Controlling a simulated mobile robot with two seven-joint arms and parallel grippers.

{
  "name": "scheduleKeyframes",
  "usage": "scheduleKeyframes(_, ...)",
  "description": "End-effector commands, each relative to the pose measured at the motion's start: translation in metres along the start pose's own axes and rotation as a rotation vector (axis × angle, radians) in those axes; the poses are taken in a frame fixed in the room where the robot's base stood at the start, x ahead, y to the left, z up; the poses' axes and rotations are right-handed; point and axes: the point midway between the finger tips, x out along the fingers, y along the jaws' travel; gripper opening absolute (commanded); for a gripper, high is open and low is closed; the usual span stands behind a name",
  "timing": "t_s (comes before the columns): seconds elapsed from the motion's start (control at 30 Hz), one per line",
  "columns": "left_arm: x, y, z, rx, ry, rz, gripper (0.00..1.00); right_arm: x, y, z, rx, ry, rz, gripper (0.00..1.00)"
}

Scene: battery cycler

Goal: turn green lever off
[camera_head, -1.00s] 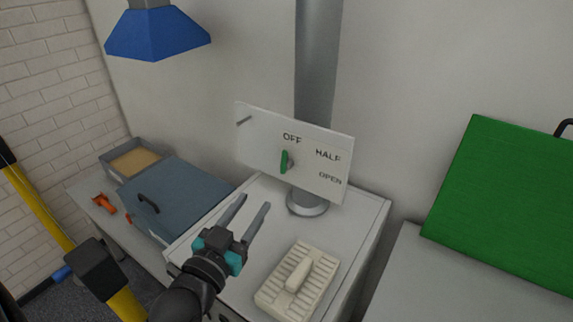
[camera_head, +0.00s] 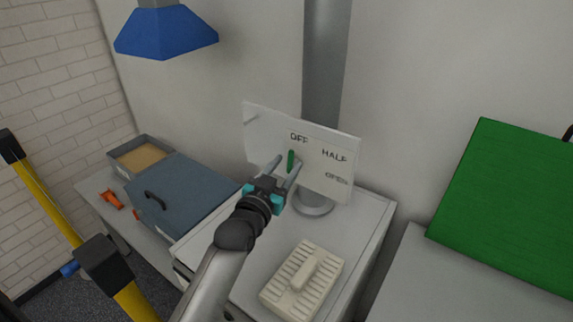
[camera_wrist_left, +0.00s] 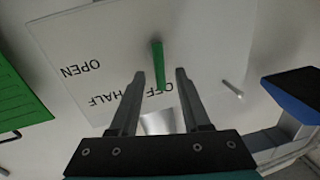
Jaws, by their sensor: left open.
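The green lever (camera_head: 290,161) sits on a white panel (camera_head: 262,128) marked OFF, HALF and OPEN. It stands close to upright, just below the OFF label in the head view. My left gripper (camera_head: 285,163) is open, with its fingertips on either side of the lever in the head view. In the left wrist view the lever (camera_wrist_left: 158,62) shows between and beyond the two fingers of the gripper (camera_wrist_left: 161,75). I cannot tell whether either finger touches it. My right gripper is not in view.
A grey duct (camera_head: 325,70) rises behind the panel from the white cabinet top (camera_head: 240,245). A cream ribbed block (camera_head: 302,280) lies on the cabinet. A blue-grey box (camera_head: 185,195) stands left, a green case (camera_head: 510,205) right, and a blue hood (camera_head: 165,35) hangs above.

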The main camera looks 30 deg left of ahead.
Motion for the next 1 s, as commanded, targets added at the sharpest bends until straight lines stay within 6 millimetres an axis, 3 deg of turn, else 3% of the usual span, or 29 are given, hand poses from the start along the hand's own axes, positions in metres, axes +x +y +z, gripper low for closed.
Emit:
scheduleKeyframes(0.43, 0.0077, 0.0000, -0.0003, 0.000, 0.000, 0.000, 0.46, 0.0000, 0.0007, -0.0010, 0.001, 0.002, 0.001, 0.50)
scheduleKeyframes(0.83, 0.0074, -0.0001, -0.0003, 0.000, 0.000, 0.000, 0.01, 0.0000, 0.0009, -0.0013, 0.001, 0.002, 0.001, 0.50)
scheduleKeyframes(1.0, 0.0074, -0.0001, -0.0002, 0.000, 0.000, 0.000, 0.00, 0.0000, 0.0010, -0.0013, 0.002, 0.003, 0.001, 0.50)
